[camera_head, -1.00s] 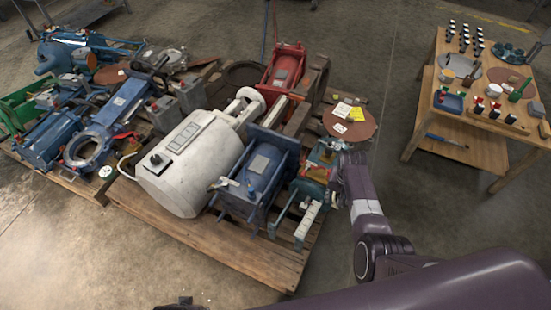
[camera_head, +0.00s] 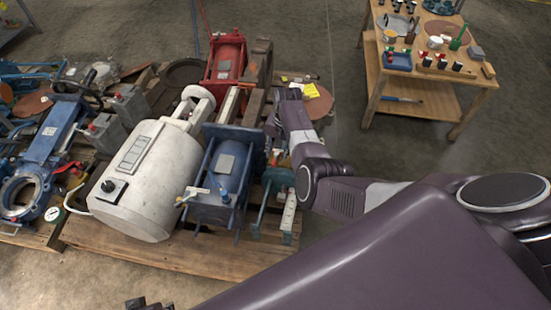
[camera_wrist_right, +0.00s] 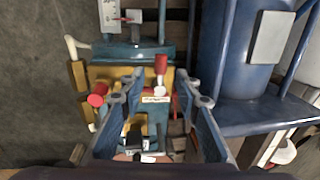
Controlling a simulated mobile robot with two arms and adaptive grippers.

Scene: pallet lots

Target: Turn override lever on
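A teal and yellow unit sits below my right gripper (camera_wrist_right: 161,92). On it a red-tipped lever (camera_wrist_right: 160,66) stands with a silver end, above a small label plate (camera_wrist_right: 155,99) too small to read. A red round knob (camera_wrist_right: 97,97) is at its left. I cannot tell which one is the override lever. In the right wrist view the two fingers are apart, one each side of the red-tipped lever, with nothing held. In the head view the right gripper (camera_head: 273,128) covers much of the unit. A dark part at the bottom edge may be my left gripper (camera_head: 148,304).
A blue motor (camera_head: 222,172) stands just left of the unit, beside a white tank (camera_head: 150,175), on a wooden pallet (camera_head: 165,258). A red machine (camera_head: 227,62) is behind. A wooden table (camera_head: 378,75) stands at the back right, with clear floor before it.

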